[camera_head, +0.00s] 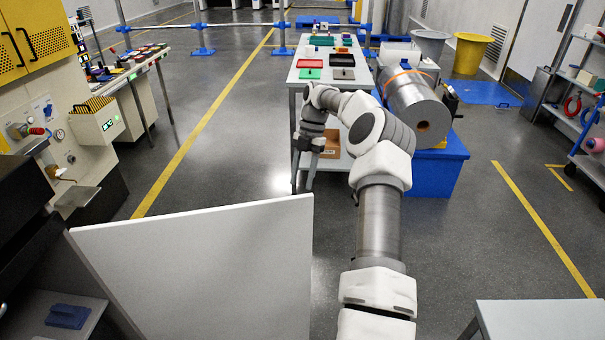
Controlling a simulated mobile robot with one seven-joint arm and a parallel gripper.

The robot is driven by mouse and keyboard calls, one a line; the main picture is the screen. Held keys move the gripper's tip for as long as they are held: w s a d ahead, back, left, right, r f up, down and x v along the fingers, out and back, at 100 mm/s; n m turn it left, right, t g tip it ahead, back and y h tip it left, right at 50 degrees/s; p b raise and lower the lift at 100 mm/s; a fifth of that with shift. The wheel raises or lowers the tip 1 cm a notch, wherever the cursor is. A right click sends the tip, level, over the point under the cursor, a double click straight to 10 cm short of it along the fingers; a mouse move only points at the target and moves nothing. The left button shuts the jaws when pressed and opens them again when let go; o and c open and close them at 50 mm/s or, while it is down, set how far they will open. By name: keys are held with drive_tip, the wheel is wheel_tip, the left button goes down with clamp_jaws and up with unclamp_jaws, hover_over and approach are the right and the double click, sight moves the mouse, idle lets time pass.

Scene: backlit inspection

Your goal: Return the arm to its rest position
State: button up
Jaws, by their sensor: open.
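My arm (379,215) rises from the bottom of the head view and reaches forward, bending left at its far end. My gripper (304,178) hangs at that end, pointing down, beside the left front of a long table (310,83). Its two fingers are spread apart, and nothing shows between them. The gripper is small in the view.
A white panel (210,265) stands at front left, close to my arm. A large metal roll (417,105) on a blue base (440,165) stands right of the table. A grey tabletop (545,320) is at bottom right. Open floor (235,150) lies left of the gripper.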

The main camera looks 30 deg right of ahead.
drive_tip(key=shift+d+r, duration=0.1)
drive_tip(key=shift+r, duration=0.25)
idle(0.3)
